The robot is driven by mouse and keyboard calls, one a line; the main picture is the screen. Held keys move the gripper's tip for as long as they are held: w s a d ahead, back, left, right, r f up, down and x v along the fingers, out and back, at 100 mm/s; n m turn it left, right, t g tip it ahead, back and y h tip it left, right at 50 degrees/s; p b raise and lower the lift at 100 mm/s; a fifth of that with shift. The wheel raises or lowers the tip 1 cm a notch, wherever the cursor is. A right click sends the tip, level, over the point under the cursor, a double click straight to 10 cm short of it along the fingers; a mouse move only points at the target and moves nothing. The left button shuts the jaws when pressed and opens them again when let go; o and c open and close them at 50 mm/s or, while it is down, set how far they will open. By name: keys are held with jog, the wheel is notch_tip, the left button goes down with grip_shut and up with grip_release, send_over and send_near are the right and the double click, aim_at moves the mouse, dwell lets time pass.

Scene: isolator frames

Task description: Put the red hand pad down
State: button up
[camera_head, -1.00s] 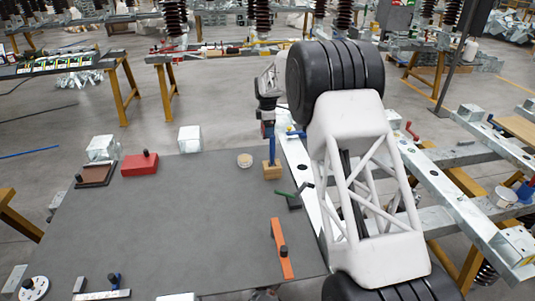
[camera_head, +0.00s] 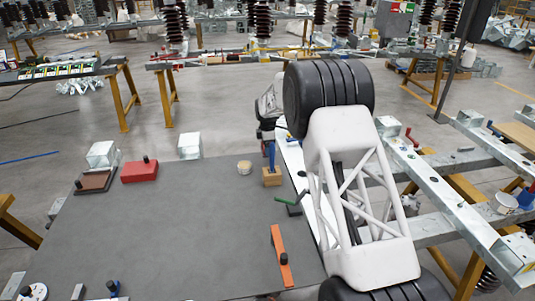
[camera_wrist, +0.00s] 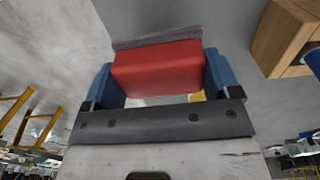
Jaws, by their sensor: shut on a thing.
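The red hand pad (camera_wrist: 158,70) is a red block with a thin grey layer along its far edge. In the wrist view my gripper (camera_wrist: 157,82) is shut on it, with blue fingers on its left and right sides. In the head view the pad cannot be made out. The end of my arm there is mostly hidden behind my white arm link and black joint, near the far right edge of the grey table (camera_head: 190,225). Whether the pad touches any surface cannot be told.
A wooden block (camera_head: 272,180) with a blue tool stands close by; it shows in the wrist view (camera_wrist: 283,38). Another red block (camera_head: 139,172) with a black knob lies far left, beside a brown plate (camera_head: 95,181). An orange bar (camera_head: 280,250) lies front right. The table's middle is clear.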

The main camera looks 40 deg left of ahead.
jog(key=shift+f, duration=1.85)
jog(key=shift+f, duration=0.1)
jog(key=o, duration=0.8)
notch_tip(320, 180, up, 12)
jog(key=shift+r, duration=0.1)
